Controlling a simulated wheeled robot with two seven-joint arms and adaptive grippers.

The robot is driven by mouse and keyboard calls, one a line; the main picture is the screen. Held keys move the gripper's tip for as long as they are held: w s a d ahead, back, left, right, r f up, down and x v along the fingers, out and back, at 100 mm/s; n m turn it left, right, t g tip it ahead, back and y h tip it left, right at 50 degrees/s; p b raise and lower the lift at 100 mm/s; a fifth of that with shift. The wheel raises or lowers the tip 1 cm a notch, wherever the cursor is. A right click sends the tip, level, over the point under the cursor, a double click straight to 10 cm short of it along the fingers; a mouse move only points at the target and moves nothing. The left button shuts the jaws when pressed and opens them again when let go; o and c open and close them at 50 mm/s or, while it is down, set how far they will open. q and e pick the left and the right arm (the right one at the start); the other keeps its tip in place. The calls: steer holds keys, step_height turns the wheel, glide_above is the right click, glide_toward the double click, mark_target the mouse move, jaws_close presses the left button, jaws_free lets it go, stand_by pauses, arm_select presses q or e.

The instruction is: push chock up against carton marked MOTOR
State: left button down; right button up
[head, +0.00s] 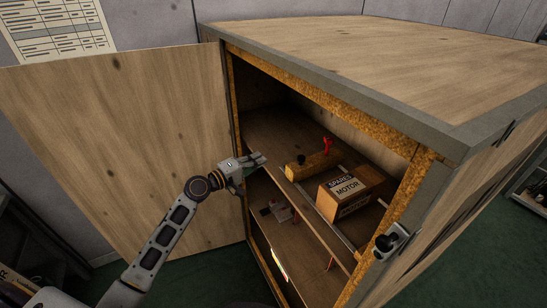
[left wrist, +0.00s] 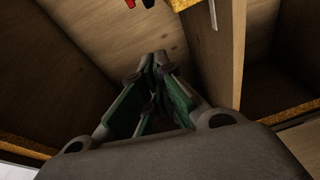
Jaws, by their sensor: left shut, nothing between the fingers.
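The carton marked MOTOR (head: 350,188), a brown box with a white label, stands on the upper shelf of the open cabinet in the head view. A yellow-brown block that looks like the chock (head: 316,164) lies behind and left of it, with a narrow gap seeming to part them. A black knob (head: 301,160) shows at its left end. My left gripper (head: 260,159) is shut and empty at the cabinet opening, left of the block and apart from it. In the left wrist view its fingers (left wrist: 157,62) meet. My right gripper is not in view.
A red upright thing (head: 326,146) stands behind the block. A pale rail (head: 325,217) runs along the shelf by the carton. The open door (head: 120,150) is at left. A lower shelf (head: 300,240) holds small items. A latch (head: 390,242) sits on the right frame.

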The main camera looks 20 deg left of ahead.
arm_select(q)
steer(key=w+d+p, duration=0.1)
steer(key=w+d, duration=0.1)
steer(key=w+d+p, duration=0.1)
steer(key=w+d, duration=0.1)
steer(key=d, duration=0.1)
steer(key=w+d+p, duration=0.1)
steer(key=w+d, duration=0.2)
steer(key=shift+w+d+f, duration=0.1)
steer(key=shift+d+f, duration=0.15)
steer(key=shift+f, duration=0.1)
steer(key=shift+d+f, duration=0.1)
steer(key=shift+d, duration=0.1)
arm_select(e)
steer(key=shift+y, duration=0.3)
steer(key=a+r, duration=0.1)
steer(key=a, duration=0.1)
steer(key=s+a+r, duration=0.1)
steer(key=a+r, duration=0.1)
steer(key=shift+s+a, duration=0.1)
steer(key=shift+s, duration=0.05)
